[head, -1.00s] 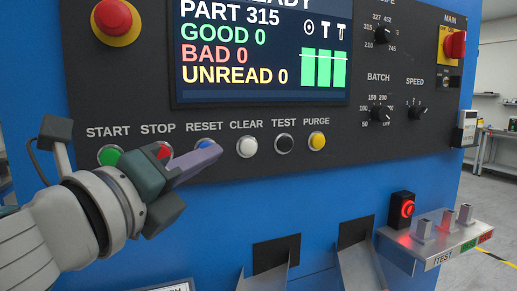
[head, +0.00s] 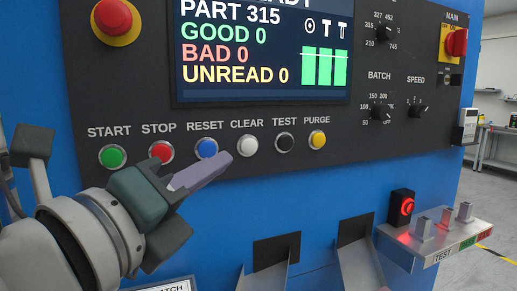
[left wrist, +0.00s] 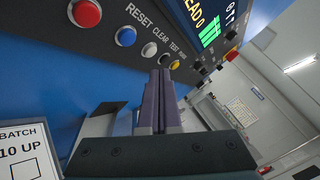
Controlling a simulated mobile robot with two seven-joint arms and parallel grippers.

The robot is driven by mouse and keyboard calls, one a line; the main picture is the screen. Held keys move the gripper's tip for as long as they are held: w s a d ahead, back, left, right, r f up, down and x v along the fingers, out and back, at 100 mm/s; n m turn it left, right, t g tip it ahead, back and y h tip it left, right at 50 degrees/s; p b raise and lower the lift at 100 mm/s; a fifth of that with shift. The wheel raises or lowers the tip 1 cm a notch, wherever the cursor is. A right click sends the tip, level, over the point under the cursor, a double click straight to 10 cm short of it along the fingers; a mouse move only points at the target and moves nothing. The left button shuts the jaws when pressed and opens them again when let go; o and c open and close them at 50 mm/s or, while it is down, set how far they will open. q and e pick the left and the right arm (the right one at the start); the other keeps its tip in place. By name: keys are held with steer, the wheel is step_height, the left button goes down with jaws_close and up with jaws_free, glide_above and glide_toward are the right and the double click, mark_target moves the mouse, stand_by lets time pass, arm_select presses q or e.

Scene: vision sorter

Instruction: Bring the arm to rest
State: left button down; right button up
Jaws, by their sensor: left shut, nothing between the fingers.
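My left gripper (head: 222,162) is shut and empty in front of the machine's black control panel, with its purple fingers just below the RESET and CLEAR buttons in the head view. In the left wrist view its closed fingers (left wrist: 160,78) point up toward the button row. The blue RESET button (head: 206,149) and white CLEAR button (head: 247,146) show uncovered. The green START button (head: 113,156) and red STOP button (head: 161,152) are also in clear view. My right gripper is not in view.
The screen (head: 265,45) reads GOOD 0, BAD 0, UNREAD 0. A red-lit sensor (head: 402,207) and a metal shelf (head: 440,238) with posts stick out at the lower right. Two metal chutes (head: 358,262) come out below the panel. A batch card (left wrist: 22,155) stands low at left.

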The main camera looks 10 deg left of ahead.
arm_select(q)
steer(key=s+a+f+n+g+y+p, duration=0.1)
steer(key=s+a+f+n+g+y, duration=0.2)
steer(key=s+a+f+n+g, duration=0.5)
steer(key=s+d+f+n+g+y+p, duration=0.1)
steer(key=s+f+n+y, duration=0.2)
steer(key=f+n, duration=0.55)
steer(key=s+d+n+g+h+p, duration=0.25)
steer(key=s+n+g, duration=0.35)
steer(key=s+n, duration=0.55)
step_height(320, 180, up, 36)
steer(key=s+a+m+p, duration=0.1)
steer(key=p, duration=3.4)
steer(key=shift+r+p, duration=0.2)
steer(key=shift+p, duration=0.15)
